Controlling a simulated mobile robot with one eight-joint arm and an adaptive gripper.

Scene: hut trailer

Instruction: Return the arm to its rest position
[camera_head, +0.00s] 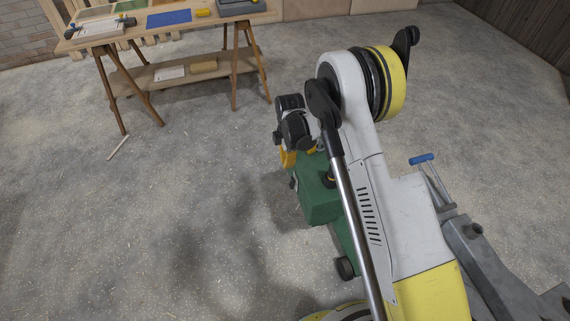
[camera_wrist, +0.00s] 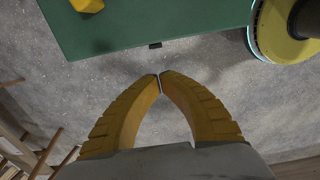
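My gripper shows in the wrist view with its two ribbed yellow fingers (camera_wrist: 160,82) bent inward. Their tips meet or nearly meet, and nothing shows between them. In the head view my arm is folded in front of the camera. Only a small orange-yellow part of my gripper (camera_head: 288,157) shows there, low beside a green body that seems to be mine. My arm's links hide the rest. In the wrist view the fingers are over grey floor, apart from the green surface at the top.
A wooden trestle table (camera_head: 150,32) with a lower shelf (camera_head: 165,75) stands at the upper left, holding a blue mat (camera_head: 169,17) and several tools. A thin pale strip (camera_head: 118,147) lies near its leg. The speckled grey floor (camera_head: 130,240) is clear at left and centre.

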